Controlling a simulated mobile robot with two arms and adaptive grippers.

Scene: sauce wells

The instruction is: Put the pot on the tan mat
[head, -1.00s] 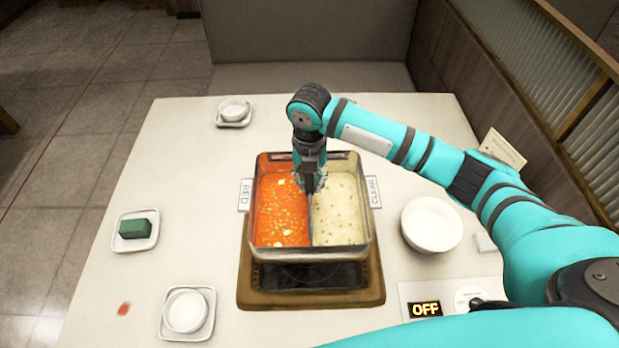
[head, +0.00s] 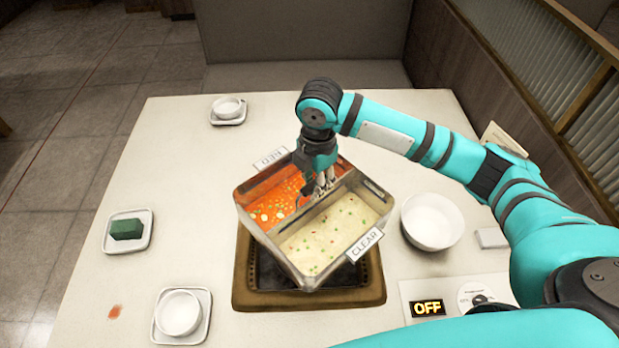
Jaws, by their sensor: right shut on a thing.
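The pot (head: 262,238) is a square metal pan with a divider, red broth on one side and pale broth on the other. It is turned diagonally, with the RED label at upper left and the CLEAR label at lower right. My right gripper (head: 322,190) is shut on the pot at its divider, near the middle. The pot overhangs a tan-brown square base (head: 245,298) with a dark grated centre. The pot hides part of this base, and I cannot tell how high it is above it. No other tan mat shows. My left gripper is not in view.
A white bowl (head: 432,222) stands close to the pot's right. A panel with an OFF sign (head: 427,308) lies at front right. Small dishes stand at left: one with a green block (head: 127,229), one at front (head: 180,312), one at back (head: 228,108).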

